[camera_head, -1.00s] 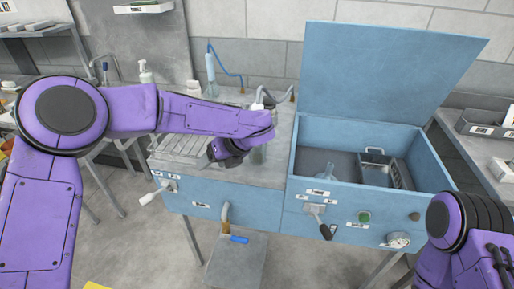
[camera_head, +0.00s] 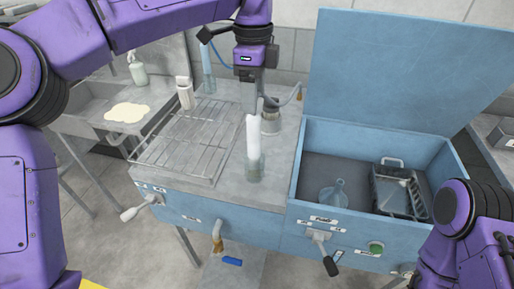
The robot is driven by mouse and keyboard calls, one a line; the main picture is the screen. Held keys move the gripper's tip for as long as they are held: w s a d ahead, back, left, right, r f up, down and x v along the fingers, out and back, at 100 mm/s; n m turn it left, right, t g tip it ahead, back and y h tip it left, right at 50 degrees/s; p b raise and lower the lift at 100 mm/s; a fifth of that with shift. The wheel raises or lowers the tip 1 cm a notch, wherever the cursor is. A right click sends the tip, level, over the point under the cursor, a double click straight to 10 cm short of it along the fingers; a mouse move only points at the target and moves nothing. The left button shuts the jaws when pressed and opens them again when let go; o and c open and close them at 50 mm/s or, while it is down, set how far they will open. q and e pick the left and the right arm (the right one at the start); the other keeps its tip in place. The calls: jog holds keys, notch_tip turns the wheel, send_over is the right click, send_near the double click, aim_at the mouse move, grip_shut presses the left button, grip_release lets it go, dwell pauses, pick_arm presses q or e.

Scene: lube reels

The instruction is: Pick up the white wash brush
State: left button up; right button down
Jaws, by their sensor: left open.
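A white upright piece (camera_head: 253,136), which looks like the white wash brush, stands in a clear glass jar (camera_head: 255,168) on the grey worktop, near its front edge. Its lower part is inside the jar. My left gripper (camera_head: 252,103) points down from above, with its fingers near the top of the white piece. It is open and empty. Whether the fingers overlap the brush in depth is hard to tell. My right arm shows at the lower right, but its gripper is outside the picture.
A wire rack (camera_head: 185,140) lies on the worktop to the left, with a white bottle (camera_head: 185,95) behind it. The blue basin (camera_head: 330,150), lid raised, holds a clear flask (camera_head: 333,194) and a wire basket (camera_head: 398,190).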

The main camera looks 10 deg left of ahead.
aim_at(254, 125)
pick_arm(q)
jog(key=f, duration=0.1)
jog(key=s+f, duration=0.1)
jog(key=shift+f, duration=0.35)
jog(key=f, duration=0.1)
jog(key=f+p, duration=0.1)
jog(key=f, duration=0.1)
jog(key=w+f+p, duration=0.1)
jog(key=f, duration=0.1)
jog(key=shift+f, duration=0.2)
jog(key=shift+s+f, duration=0.1)
jog(key=shift+f, duration=0.2)
grip_shut()
